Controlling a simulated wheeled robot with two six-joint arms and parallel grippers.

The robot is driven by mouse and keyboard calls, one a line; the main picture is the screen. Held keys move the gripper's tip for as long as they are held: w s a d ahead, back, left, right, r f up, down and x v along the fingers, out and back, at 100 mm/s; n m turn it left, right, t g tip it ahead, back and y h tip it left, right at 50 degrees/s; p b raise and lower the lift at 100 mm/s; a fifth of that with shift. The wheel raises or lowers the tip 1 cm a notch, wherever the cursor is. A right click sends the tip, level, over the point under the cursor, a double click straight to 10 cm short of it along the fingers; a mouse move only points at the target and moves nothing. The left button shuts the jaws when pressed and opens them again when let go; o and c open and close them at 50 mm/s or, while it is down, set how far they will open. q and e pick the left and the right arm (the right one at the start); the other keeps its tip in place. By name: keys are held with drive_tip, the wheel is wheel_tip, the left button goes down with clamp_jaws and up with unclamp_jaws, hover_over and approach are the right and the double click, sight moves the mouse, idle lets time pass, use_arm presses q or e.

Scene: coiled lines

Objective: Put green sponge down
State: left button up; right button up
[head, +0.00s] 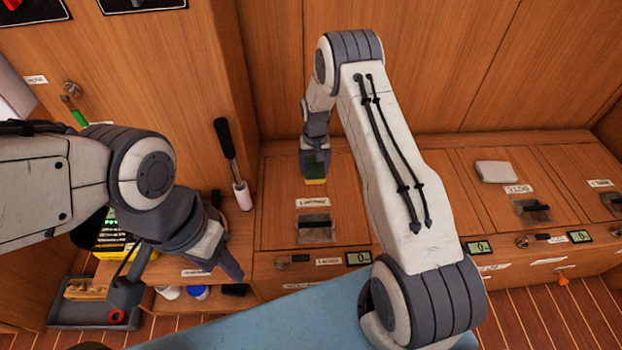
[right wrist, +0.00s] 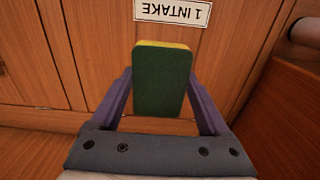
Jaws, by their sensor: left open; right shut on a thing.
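The green sponge (right wrist: 162,82), with a yellow layer along one edge, is held between the two fingers of my right gripper (right wrist: 160,95). In the head view the sponge (head: 315,181) shows small under my right gripper (head: 316,160), over the left wooden bench top (head: 285,225), behind its white label. I cannot tell whether the sponge touches the wood. My left gripper (head: 180,275) is open and empty, its fingers spread at the left of the head view, in front of a low shelf.
A white cloth-like block (head: 496,172) lies on the bench at right. A black-handled tool (head: 232,160) stands left of my right gripper. A grey tray (head: 85,315) with items sits low at left. A blue surface (head: 290,335) is in front. Bench wood around the sponge looks clear.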

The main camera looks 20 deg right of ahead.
drive_tip(key=shift+w+a+f, duration=0.25)
drive_tip(key=shift+a+f, duration=0.15)
drive_tip(key=shift+a, duration=0.1)
drive_tip(key=shift+f+b, duration=0.6)
drive_tip(key=shift+f, duration=1.3)
drive_tip(key=shift+f, duration=0.2)
drive_tip(key=o, duration=1.2)
drive_tip(key=shift+c, duration=0.2)
drive_tip(key=shift+r, duration=0.1)
